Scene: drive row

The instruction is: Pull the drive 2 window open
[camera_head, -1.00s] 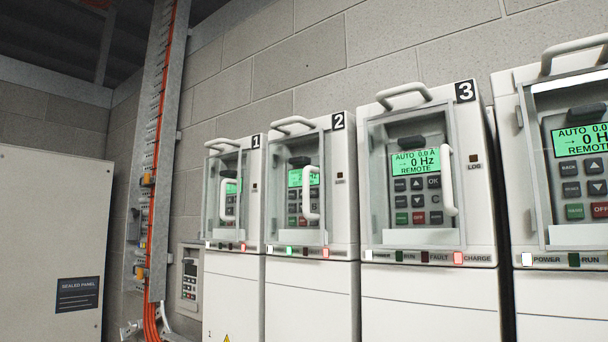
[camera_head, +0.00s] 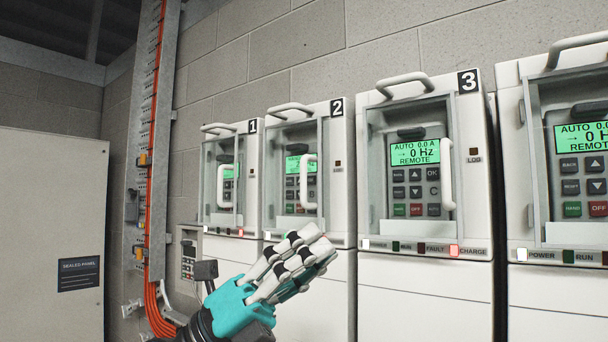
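Drive 2 (camera_head: 338,135) is a white cabinet marked with a black "2", second from the left. Its clear window (camera_head: 281,180) looks shut over a green display and keypad. The window's white upright handle (camera_head: 308,182) is on its right side. My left gripper (camera_head: 322,250), teal with white and black fingers, is in front of the lower part of drive 2, below the handle and apart from it. Its fingers point up and right and nothing shows in them. They overlap in this view, so their opening is unclear. The gripper hides part of drive 2's lower lamp strip. My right gripper is not in view.
Drive 1 (camera_head: 251,180) is left of drive 2; drive 3 (camera_head: 480,170) and another drive (camera_head: 510,150) are to the right. Their windows look shut and handles stick out. A cable tray (camera_head: 150,130) and a sealed panel (camera_head: 50,200) are on the left.

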